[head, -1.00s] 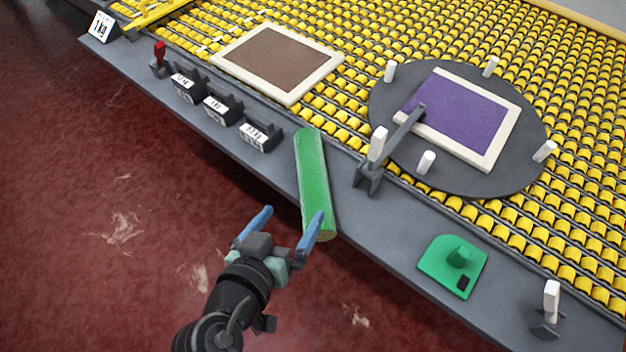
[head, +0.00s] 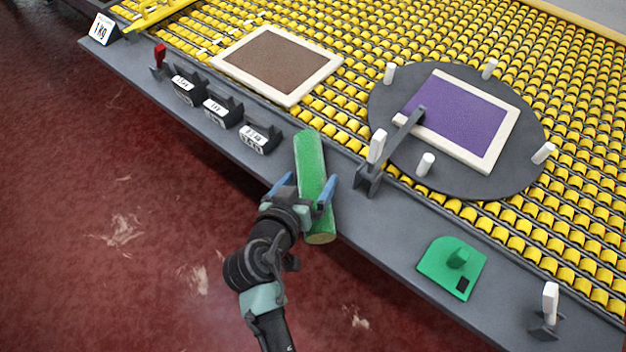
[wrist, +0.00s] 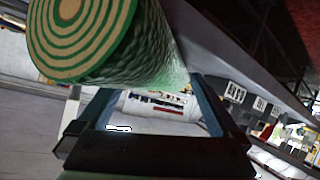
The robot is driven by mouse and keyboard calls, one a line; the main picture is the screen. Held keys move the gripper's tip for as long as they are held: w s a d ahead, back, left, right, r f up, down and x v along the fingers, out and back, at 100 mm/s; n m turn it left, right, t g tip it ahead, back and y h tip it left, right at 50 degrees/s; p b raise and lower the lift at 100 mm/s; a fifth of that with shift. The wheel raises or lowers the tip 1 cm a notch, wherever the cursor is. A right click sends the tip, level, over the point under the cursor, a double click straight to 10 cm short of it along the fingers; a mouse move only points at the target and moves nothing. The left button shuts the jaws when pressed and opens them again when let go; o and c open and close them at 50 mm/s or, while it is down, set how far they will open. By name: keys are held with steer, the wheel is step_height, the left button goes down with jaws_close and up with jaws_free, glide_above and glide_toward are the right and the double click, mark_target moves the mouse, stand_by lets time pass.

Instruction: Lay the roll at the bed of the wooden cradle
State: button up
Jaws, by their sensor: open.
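The roll (head: 311,158) is a green cylinder with a spiral, tan-and-green end. It lies on the grey ledge, its near end at or just past the front edge. My gripper (head: 304,189) is open at the roll's near half, one finger showing on its left and the other over its right part. In the wrist view the roll (wrist: 140,45) fills the upper left, above my open fingers (wrist: 145,105). I cannot tell whether the fingers touch it. I cannot make out a wooden cradle in either view.
Dark holders with white labels (head: 222,109) stand left of the roll. A grey post with a white-tipped lever (head: 368,177) stands close on its right. A green plate (head: 445,262) lies further right. Behind are yellow rollers, a brown framed panel (head: 276,62) and a purple one (head: 460,115).

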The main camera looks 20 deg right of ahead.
steer(key=shift+r, duration=0.15)
jaws_close()
